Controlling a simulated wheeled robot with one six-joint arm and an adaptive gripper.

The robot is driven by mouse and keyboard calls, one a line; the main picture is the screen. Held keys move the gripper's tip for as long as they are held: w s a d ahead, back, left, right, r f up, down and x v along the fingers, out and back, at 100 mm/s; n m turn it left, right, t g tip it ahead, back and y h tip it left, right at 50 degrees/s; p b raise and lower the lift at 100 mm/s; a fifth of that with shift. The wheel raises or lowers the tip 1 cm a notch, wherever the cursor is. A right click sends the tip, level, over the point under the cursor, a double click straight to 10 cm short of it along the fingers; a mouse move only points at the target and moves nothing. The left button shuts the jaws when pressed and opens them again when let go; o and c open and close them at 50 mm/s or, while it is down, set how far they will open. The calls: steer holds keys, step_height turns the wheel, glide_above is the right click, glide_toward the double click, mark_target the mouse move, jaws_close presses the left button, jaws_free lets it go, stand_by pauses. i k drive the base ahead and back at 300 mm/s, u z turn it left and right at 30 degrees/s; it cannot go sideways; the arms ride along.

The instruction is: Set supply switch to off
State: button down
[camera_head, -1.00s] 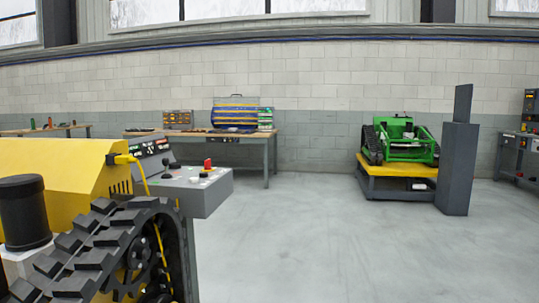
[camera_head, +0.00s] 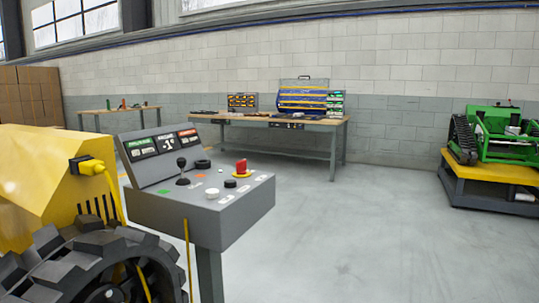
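A grey control console (camera_head: 235,208) stands on a post in the middle left of the head view. My gripper is not in view.
A yellow tracked machine (camera_head: 40,180) with a black track (camera_head: 90,260) stands close at the left, beside the console. A workbench (camera_head: 300,121) with tool cases stands at the wall. A green tracked machine (camera_head: 495,135) sits on a yellow-topped stand at right. The floor right of the console is clear.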

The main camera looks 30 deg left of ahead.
mark_target(241, 166)
steer(key=u, duration=0.65)
steer(key=i, duration=1.05)
steer(key=u, duration=0.85)
